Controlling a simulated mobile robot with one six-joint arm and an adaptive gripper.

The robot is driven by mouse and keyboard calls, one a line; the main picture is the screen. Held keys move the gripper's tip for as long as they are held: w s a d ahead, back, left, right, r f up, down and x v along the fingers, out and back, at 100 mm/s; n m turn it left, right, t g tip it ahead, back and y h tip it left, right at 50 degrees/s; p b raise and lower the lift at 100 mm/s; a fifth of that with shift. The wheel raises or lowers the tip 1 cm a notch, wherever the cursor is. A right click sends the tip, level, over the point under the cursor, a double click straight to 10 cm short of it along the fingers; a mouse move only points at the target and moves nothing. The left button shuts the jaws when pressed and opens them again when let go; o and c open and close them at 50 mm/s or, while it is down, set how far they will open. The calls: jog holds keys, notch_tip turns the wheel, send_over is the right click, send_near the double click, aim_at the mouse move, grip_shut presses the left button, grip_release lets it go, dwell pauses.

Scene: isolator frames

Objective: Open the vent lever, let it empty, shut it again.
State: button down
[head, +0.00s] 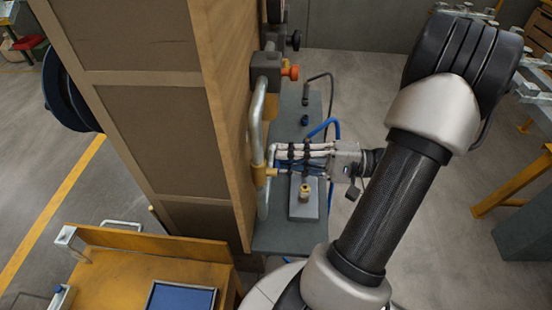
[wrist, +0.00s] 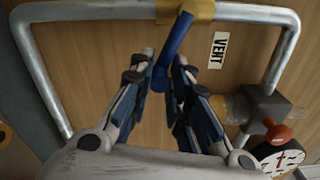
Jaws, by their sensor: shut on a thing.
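The blue vent lever (wrist: 175,48) hangs from a brass fitting (wrist: 190,9) on a grey pipe, beside a white VENT label (wrist: 217,50). It slants down and left in the wrist view, and its lower end sits between the fingers of my gripper (wrist: 165,68). The fingers are closed on this lower end. In the head view my gripper (head: 279,157) reaches left to the panel at the brass fitting (head: 263,173). The lever itself is hidden there by the fingers. No flow from the vent can be seen.
A grey valve body (wrist: 262,108) with a red knob (wrist: 278,132) is to the right in the wrist view. Below my gripper in the head view is a grey bench (head: 290,238) with a brass-topped fitting (head: 305,192). An orange cart (head: 115,275) stands at lower left.

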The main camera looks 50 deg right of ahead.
jog(key=shift+w+d+r+n+b, duration=0.1)
jog(key=shift+r+n+b, duration=0.4)
jog(key=shift+n, duration=0.75)
jog(key=shift+d+r+n+b, duration=0.1)
jog(key=shift+r+n+b, duration=0.35)
jog(key=shift+n, duration=0.8)
jog(key=shift+r, duration=0.2)
jog(key=c, duration=1.6)
grip_release()
jog(key=shift+r, duration=0.1)
jog(key=shift+o, duration=0.2)
jog(key=v, duration=1.2)
jog(key=shift+c, duration=0.2)
